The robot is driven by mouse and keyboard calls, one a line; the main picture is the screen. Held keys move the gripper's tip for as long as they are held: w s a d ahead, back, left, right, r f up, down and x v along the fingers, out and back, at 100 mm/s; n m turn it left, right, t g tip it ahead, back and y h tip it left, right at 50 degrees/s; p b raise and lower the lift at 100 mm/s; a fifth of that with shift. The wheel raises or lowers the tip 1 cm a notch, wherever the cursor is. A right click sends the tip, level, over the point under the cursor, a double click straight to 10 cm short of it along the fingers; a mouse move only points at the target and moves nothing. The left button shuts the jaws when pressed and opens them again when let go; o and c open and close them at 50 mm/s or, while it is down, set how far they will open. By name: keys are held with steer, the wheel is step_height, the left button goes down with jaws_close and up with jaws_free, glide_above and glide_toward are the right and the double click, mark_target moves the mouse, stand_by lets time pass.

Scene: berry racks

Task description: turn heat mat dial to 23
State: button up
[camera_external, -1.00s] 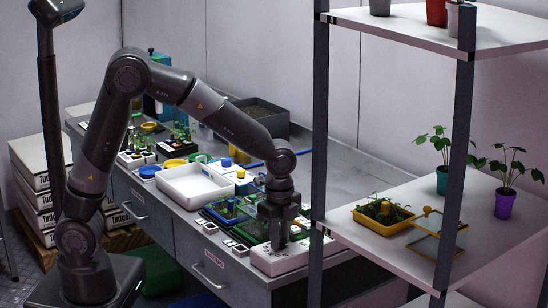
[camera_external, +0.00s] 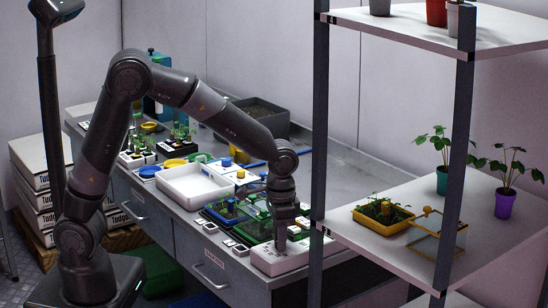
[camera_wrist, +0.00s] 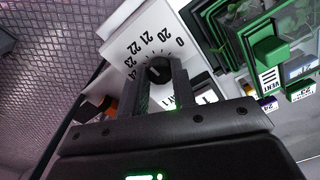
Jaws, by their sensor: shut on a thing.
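The heat mat dial is a small dark knob (camera_wrist: 157,70) on a white control box (camera_wrist: 118,52). Its printed scale shows 0 and 20 to 24 around the knob in the wrist view. My gripper (camera_wrist: 161,82) is shut on the knob, one finger on each side. A pale mark shows on the knob, but I cannot read its setting with certainty. In the external view the white box (camera_external: 268,262) lies at the bench's near right end. My gripper (camera_external: 280,243) points down onto it and hides the knob.
A green-framed propagator with a clear cover (camera_wrist: 262,48) stands close beside the box, with seedlings inside. A white tray (camera_external: 190,197) lies farther left on the bench. A shelf rack post (camera_external: 319,150) stands just right of my wrist.

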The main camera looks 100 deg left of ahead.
steer(key=n, duration=0.4)
steer(key=shift+n, duration=1.9)
steer(key=o, duration=1)
steer(key=shift+r, duration=0.15)
step_height(320, 180, up, 10)
steer(key=shift+r, duration=0.25)
steer(key=shift+w, duration=0.1)
